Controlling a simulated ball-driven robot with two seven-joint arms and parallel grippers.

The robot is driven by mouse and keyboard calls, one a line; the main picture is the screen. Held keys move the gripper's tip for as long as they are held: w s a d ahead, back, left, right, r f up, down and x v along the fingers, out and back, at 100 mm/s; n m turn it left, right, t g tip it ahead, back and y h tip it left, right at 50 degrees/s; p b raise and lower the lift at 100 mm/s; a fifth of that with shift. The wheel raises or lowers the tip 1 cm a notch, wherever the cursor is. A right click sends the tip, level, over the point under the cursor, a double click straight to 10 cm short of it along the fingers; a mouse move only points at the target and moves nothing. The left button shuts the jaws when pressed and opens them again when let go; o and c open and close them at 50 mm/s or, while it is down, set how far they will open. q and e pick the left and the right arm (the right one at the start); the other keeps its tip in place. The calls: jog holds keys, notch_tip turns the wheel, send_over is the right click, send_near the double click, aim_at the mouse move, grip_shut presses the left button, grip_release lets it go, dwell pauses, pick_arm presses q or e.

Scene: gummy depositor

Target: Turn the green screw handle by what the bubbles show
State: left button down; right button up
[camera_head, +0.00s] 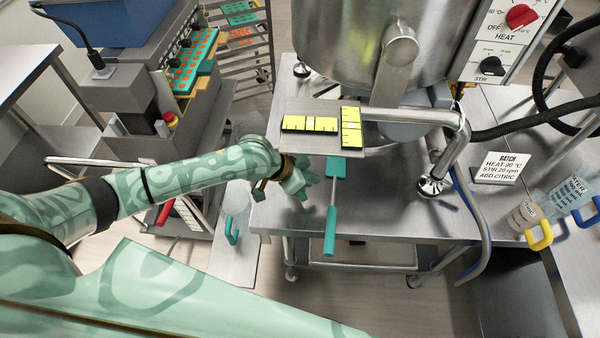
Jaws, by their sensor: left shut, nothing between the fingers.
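A green handle (330,232) on a grey shaft points toward me over the front edge of the steel table, with a green block (336,167) at its far end. A yellow level vial (310,125) lies crosswise on the grey plate (295,143), and a second yellow vial (351,128) lies lengthwise at its right. Pale bubble patches show near the middle of each; their exact offset is too small to tell. My left gripper (301,184) is shut and empty, just left of the shaft and apart from the handle. My right gripper is out of view.
A big steel kettle (425,40) stands behind the plate, with a bent pipe (455,125) at right. A batch sign (497,169), bottles (525,215) and a blue hose (478,225) are at right. A green-handled jug (232,230) is at left.

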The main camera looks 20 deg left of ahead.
pick_arm(q)
jog(key=shift+x, duration=1.15)
jog(key=shift+s+a+f, duration=0.15)
jog(key=shift+a+f, duration=0.05)
jog(key=shift+f, duration=0.2)
jog(key=shift+s+a, duration=1.05)
jog(key=shift+a, duration=0.05)
jog(key=shift+s+a+f, duration=0.1)
jog(key=shift+f, duration=0.05)
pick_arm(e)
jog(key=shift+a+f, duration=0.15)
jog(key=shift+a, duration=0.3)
